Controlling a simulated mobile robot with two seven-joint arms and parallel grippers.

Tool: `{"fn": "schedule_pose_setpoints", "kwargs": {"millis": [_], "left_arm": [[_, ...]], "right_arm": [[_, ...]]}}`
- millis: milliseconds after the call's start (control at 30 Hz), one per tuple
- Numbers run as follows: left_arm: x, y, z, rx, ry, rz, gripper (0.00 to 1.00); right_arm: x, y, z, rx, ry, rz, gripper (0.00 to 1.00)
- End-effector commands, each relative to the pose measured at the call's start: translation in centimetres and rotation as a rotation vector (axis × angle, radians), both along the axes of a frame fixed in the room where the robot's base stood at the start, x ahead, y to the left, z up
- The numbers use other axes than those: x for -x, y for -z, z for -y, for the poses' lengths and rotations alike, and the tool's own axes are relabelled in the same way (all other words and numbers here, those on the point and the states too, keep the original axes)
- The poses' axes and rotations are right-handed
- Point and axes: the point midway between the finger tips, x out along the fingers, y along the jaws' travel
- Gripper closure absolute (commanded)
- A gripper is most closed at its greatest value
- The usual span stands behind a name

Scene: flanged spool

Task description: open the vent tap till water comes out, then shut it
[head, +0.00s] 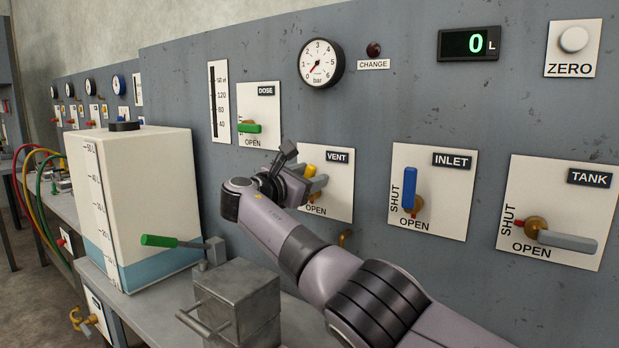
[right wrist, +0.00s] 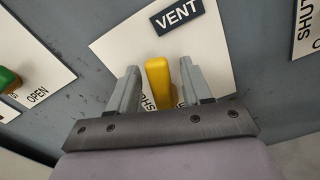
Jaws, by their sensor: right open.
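The vent tap's yellow handle (head: 309,170) is on a white plate marked VENT (head: 338,157), with OPEN at its lower edge. In the right wrist view the handle (right wrist: 160,85) points up toward the VENT label, alongside partly hidden SHUT lettering. My right gripper (right wrist: 161,72) is open, with one finger on each side of the handle and visible gaps. In the head view my right gripper (head: 302,170) partly hides the tap. A small brass spout (head: 345,238) sticks out below the plate; I see no water at it. My left gripper is not in view.
The blue inlet handle (head: 409,187) stands upright; the grey tank handle (head: 567,240) lies level. The display (head: 469,43) reads 0 L. A white tank (head: 135,205), a green-handled lever (head: 160,241) and a metal block (head: 237,300) stand on the bench to the left.

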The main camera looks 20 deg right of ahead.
Motion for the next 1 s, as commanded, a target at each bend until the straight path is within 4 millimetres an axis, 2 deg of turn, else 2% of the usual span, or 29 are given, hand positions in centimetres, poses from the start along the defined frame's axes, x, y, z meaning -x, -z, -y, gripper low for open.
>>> {"fn": "schedule_pose_setpoints", "kwargs": {"millis": [200, 600, 1000], "left_arm": [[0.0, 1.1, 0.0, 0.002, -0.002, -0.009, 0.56], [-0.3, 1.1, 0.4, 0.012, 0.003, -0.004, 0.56], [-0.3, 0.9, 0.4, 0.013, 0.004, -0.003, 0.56]], "right_arm": [[0.8, 0.3, -1.5, -0.001, -0.003, 0.002, 0.51], [3.2, 0.1, -5.3, 0.001, -0.002, 0.001, 0.51], [3.5, 0.0, -5.8, 0.001, 0.000, 0.000, 0.51]]}}
